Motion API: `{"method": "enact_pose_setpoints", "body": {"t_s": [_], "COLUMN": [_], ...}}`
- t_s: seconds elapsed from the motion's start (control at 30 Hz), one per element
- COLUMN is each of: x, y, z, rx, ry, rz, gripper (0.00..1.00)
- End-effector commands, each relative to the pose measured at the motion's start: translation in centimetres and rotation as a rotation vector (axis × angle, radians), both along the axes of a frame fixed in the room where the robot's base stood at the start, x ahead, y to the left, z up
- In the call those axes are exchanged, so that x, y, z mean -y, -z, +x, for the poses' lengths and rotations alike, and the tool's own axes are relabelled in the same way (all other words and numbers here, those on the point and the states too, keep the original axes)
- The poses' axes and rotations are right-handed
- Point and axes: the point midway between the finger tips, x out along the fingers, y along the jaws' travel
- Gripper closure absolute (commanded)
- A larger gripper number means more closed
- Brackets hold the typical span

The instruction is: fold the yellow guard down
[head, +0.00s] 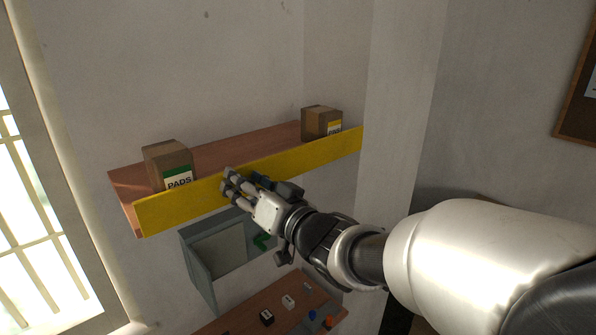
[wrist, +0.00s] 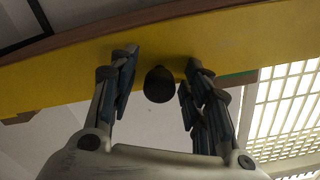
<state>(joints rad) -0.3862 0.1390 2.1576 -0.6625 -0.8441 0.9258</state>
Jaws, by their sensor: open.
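The yellow guard (head: 310,157) is a long flat board standing along the front edge of a wooden shelf. It fills the upper part of the wrist view (wrist: 225,40). A dark rounded knob (wrist: 160,84) shows at its lower edge in the wrist view, between my fingers. My gripper (head: 228,183) is open in front of the guard, left of its middle in the head view. In the wrist view my fingers (wrist: 160,75) stand on either side of the knob, with visible gaps. I cannot tell whether the fingertips touch the guard. The knob is hidden in the head view.
Two cardboard boxes stand on the shelf (head: 220,150) behind the guard: the PADS box (head: 167,160) at left and another box (head: 320,122) at right. A grey open box (head: 200,270) is below. A lower shelf (head: 255,302) holds small items. A barred window (head: 30,240) is at left.

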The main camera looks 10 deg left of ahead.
Motion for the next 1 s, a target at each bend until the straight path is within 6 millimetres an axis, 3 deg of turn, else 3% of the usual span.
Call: {"method": "enact_pose_setpoints", "body": {"t_s": [0.1, 0.77, 1.0], "x": [0.03, 0.05, 0.06], "y": [0.01, 0.0, -0.01], "z": [0.0, -0.02, -0.01], "rx": [0.0, 0.0, 0.0], "ry": [0.0, 0.0, 0.0], "rz": [0.0, 0.0, 0.0], "gripper": [0.56, 1.0, 1.0]}}
